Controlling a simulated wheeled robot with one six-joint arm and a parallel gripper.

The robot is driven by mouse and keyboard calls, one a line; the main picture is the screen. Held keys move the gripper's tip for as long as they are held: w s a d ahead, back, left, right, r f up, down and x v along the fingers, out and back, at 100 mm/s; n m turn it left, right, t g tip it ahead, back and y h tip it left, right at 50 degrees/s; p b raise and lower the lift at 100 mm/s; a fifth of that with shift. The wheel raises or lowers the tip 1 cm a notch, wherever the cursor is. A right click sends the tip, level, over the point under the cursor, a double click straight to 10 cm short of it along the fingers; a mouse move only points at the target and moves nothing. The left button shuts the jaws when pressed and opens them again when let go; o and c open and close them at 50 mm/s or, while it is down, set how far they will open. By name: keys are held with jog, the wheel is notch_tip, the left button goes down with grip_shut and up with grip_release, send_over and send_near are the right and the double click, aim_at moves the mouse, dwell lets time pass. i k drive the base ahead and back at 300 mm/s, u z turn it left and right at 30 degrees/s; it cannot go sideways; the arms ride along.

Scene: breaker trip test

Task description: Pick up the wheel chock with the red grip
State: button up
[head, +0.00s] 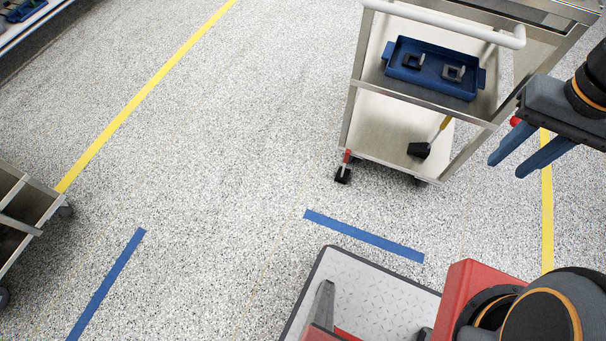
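A small dark chock with a red grip (347,158) shows on the floor at the front left wheel of the steel cart. Its dark body (342,175) seems to be against the wheel, but it is too small to tell whether they touch. A second dark chock (419,150) with a yellow grip (445,123) lies on the cart's lower shelf. My gripper (504,168) is at the right, beside the cart and well to the right of the red-grip chock. Its two blue fingers are apart with nothing between them.
The steel cart (358,100) has a white push handle (450,20) and a blue tray (400,76) holding two dark parts. Another cart (20,215) stands at the left edge. Blue floor tape (363,236) lies in front. The middle floor is clear.

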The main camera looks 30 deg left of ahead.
aim_at(342, 176)
jog(key=u, duration=0.9)
jog(key=k, duration=1.3)
jog(key=u, duration=0.6)
jog(key=i, duration=0.6)
jog(key=u, duration=0.65)
jog(key=i, duration=0.7)
jog(key=z, duration=0.75)
jog(key=i, duration=0.75)
jog(key=z, duration=0.75)
